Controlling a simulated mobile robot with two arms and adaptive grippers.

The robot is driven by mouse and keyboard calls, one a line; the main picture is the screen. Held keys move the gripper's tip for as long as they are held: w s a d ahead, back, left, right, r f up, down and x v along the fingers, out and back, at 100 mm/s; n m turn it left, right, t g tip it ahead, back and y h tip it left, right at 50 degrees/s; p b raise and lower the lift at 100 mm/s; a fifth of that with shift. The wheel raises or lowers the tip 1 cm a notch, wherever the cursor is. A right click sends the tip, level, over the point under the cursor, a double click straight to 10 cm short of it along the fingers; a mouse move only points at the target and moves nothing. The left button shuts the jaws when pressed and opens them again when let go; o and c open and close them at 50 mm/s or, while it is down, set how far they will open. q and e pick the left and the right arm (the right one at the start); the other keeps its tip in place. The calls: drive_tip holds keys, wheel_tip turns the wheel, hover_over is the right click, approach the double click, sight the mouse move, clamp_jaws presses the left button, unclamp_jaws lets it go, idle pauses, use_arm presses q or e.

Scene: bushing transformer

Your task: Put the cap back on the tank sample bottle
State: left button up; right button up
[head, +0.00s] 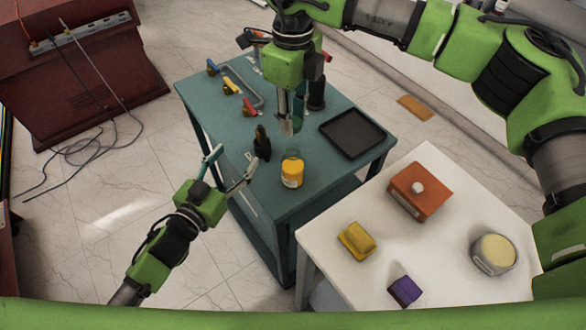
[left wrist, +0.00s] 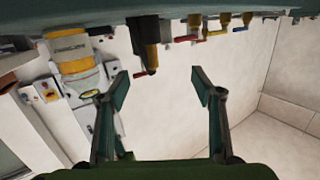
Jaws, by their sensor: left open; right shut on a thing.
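A bottle with yellow contents and a clear greenish upper part (head: 292,173) stands upright near the front edge of the teal table. In the left wrist view a labelled bottle (left wrist: 72,52) shows at upper left. My left gripper (head: 232,165) is open and empty, left of the bottle and off the table's left edge. Its spread fingers also show in the left wrist view (left wrist: 160,88). My right gripper (head: 291,118) points down above the table, behind the bottle and apart from it. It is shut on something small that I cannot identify. I cannot make out the cap.
A black tray (head: 352,133) lies at right. Valves with coloured handles (head: 231,86) line the back left. A white table (head: 445,240) holds a red box (head: 418,190) and several other items.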

use_arm(q)
drive_tip(key=d+m+h, duration=0.1)
drive_tip(key=h, duration=0.1)
drive_tip(key=s+d+m+g+h, duration=0.1)
drive_tip(key=m+h, duration=0.1)
drive_tip(key=d+m+g+h, duration=0.1)
drive_tip(key=h, duration=0.1)
drive_tip(key=shift+s+d+r, duration=0.1)
drive_tip(key=shift+s+r, duration=0.1)
drive_tip(key=shift+s, duration=0.05)
drive_tip(key=shift+s+d+f+m+g+h, duration=0.1)
drive_tip(key=shift+s+f+m+g+h, duration=0.15)
drive_tip(key=shift+s+m+g+h, duration=0.5)
drive_tip(key=shift+s+d+f+m+g+h, duration=0.1)
drive_tip(key=shift+s+f+m+g+h, duration=0.25)
drive_tip(key=shift+s+g, duration=0.5)
drive_tip(key=shift+s+f+m+g+h, duration=0.15)
drive_tip(key=shift+s+m+g+h, duration=0.5)
drive_tip(key=shift+g, duration=0.35)
drive_tip(key=shift+w, duration=0.1)
drive_tip(key=x, duration=1.2)
drive_tip(key=shift+c, duration=0.2)
drive_tip(key=c, duration=1.7)
drive_tip(key=shift+o, duration=0.2)
use_arm(e)
hover_over(293, 149)
drive_tip(key=shift+f, duration=2.5)
